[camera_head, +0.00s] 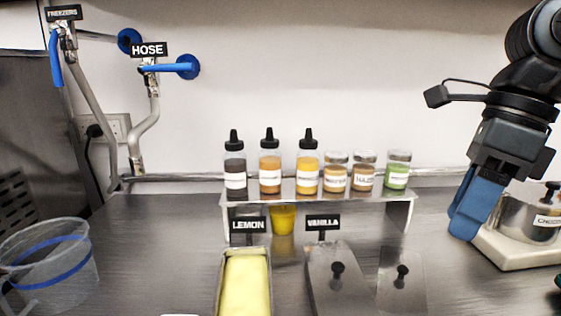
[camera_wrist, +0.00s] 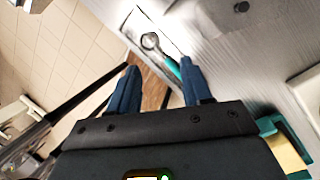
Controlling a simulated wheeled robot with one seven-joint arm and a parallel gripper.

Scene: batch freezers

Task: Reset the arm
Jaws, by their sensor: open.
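My arm comes down from the upper right in the head view. My gripper (camera_head: 468,232) has blue fingers and points down and a little left, above the right part of the steel counter. In the wrist view my gripper (camera_wrist: 158,78) shows two blue fingers spread apart with nothing held between them. Beyond the fingertips a tool with a round metal head and a teal handle (camera_wrist: 172,65) lies on a white surface. The fingers look apart from it.
A scale with a steel pot (camera_head: 530,220) stands right beside my gripper. A shelf (camera_head: 310,190) holds several bottles and jars. In front are a lemon tub (camera_head: 246,285) and a lidded vanilla tub (camera_head: 338,285). A clear bucket (camera_head: 45,262) stands left.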

